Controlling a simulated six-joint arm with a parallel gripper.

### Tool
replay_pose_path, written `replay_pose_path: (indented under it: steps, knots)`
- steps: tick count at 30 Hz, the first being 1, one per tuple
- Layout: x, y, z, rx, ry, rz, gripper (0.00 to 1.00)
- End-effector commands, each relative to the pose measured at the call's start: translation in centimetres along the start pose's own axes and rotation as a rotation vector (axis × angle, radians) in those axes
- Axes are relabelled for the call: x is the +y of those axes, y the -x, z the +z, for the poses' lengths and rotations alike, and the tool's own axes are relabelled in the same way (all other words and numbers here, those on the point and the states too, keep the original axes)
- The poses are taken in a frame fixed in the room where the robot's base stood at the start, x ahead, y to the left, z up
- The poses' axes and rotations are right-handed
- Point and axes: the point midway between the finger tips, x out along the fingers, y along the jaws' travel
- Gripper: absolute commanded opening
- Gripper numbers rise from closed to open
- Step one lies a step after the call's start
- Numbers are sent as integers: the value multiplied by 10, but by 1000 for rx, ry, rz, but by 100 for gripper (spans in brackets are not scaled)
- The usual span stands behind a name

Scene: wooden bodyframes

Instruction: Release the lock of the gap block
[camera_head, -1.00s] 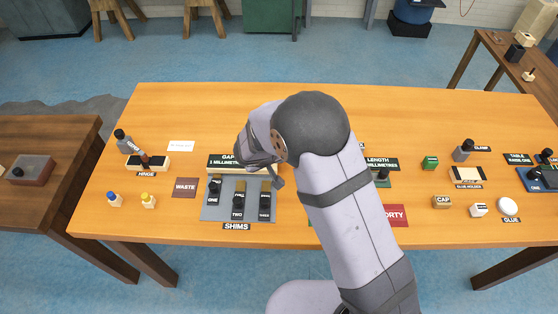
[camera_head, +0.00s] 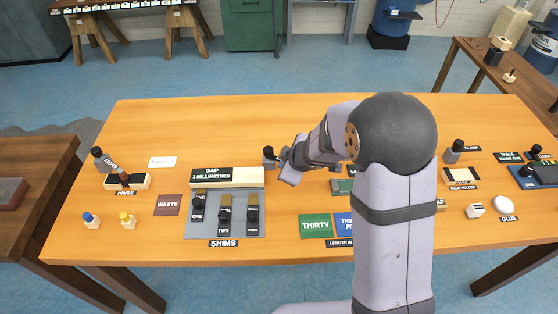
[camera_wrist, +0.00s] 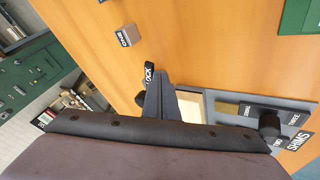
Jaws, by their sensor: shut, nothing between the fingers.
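The gap block (camera_head: 240,181) is a pale wooden block with a dark label reading "GAP 1 MILLIMETRES", at the back of the grey shims board. At its right end stands a small grey piece with a black knob (camera_head: 269,152), which looks like the lock. My gripper (camera_head: 284,154) is shut and empty just right of this knob; I cannot tell whether they touch. In the wrist view my gripper's fingers (camera_wrist: 157,82) are together beside a black "LOCK" label (camera_wrist: 149,74). A dark knob shows partly behind them, and the pale block (camera_wrist: 190,108) is mostly hidden.
Shims ONE (camera_head: 198,207), TWO (camera_head: 224,214) and THREE (camera_head: 252,214) lie on the grey board (camera_head: 181,219) in front of the gap block. A green THIRTY pad (camera_head: 314,226) lies to the right. My arm hides part of the table's right half. The table behind the gap block is clear.

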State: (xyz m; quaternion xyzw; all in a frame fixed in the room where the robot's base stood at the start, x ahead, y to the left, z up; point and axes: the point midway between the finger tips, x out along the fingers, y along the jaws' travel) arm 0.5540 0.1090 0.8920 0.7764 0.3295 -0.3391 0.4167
Motion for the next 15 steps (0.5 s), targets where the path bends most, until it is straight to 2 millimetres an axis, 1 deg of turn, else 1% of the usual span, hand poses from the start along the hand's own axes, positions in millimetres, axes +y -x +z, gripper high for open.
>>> replay_pose_path:
  steps: [1, 4, 10, 15]
  knots:
    - [6, 7, 0, 15, 26, -19, 0]
    - [9, 3, 2, 30, 49, -25, 0]
    - [20, 3, 4, 64, 117, -63, 0]
    - [22, -3, 7, 81, 146, -75, 0]
